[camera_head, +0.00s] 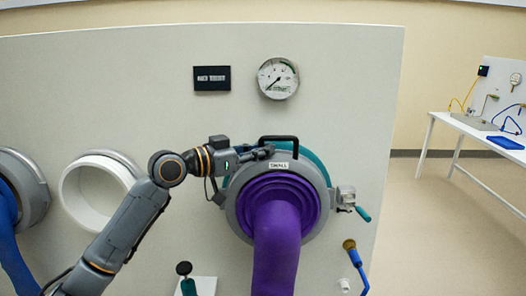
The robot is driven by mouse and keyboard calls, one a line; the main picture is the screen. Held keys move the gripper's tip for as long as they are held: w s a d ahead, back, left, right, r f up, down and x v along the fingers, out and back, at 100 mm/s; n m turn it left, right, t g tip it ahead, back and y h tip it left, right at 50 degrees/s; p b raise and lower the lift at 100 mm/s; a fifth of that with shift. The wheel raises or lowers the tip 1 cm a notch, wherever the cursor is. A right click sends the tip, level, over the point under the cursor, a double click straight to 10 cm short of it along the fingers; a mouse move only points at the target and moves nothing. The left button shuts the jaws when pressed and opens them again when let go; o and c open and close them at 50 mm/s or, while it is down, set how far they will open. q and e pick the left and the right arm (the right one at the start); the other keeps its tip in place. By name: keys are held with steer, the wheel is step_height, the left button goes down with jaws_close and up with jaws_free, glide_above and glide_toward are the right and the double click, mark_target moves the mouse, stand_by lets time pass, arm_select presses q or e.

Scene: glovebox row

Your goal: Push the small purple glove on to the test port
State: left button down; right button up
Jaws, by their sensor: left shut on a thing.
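The small purple glove (277,240) hangs down from a round grey ring (323,195) with a "SMALL" label and a black handle (280,138) on top. A teal ring (314,162) shows behind the grey ring's upper edge, on the panel. I cannot tell whether the grey ring touches it or stands apart. My left gripper (268,151) is shut at the left post of the black handle. The glove's lower end is cut off by the picture's edge. My right gripper is not in view.
An open white port (90,190) and a blue glove (8,215) in a grey ring are on the left. A gauge (278,78) and black display (211,78) are above. A valve (347,197) and blue hose (357,265) are at right. A white table (470,130) stands farther right.

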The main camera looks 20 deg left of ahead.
arm_select(q)
steer(key=shift+w+a+r, duration=0.1)
steer(key=shift+w+a, duration=0.1)
steer(key=shift+w, duration=0.3)
stand_by(0.9)
steer(key=c, duration=1.3)
jaws_free()
steer(key=shift+w, duration=0.1)
steer(key=shift+f, duration=0.25)
steer(key=v, duration=1.2)
steer(key=shift+r, duration=0.15)
